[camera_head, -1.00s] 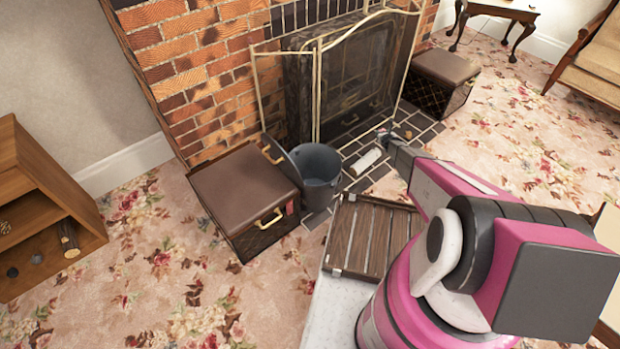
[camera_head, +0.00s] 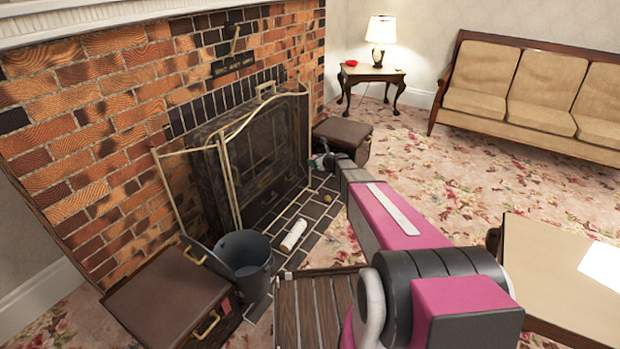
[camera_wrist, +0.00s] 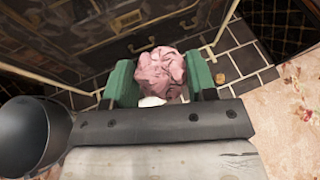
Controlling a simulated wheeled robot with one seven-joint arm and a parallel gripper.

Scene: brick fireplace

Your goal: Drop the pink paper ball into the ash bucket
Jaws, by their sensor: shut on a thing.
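The pink paper ball (camera_wrist: 160,73) is a crumpled lump between the two green fingers of my gripper (camera_wrist: 160,85) in the wrist view. My gripper is shut on it, above the dark hearth tiles. In the head view my gripper (camera_head: 322,162) is small, at the end of my arm in front of the fire screen, and the ball cannot be made out there. The ash bucket (camera_head: 246,262) is a dark grey open pail at the hearth's left end, left of and nearer than my gripper. It also shows at the left edge of the wrist view (camera_wrist: 30,135).
A white roll (camera_head: 294,235) lies on the hearth tiles beside the bucket. A gold-framed fire screen (camera_head: 232,180) stands behind. A brown case (camera_head: 165,297) stands left of the bucket, another (camera_head: 345,137) beyond my gripper. A slatted wooden piece (camera_head: 310,305) lies in front.

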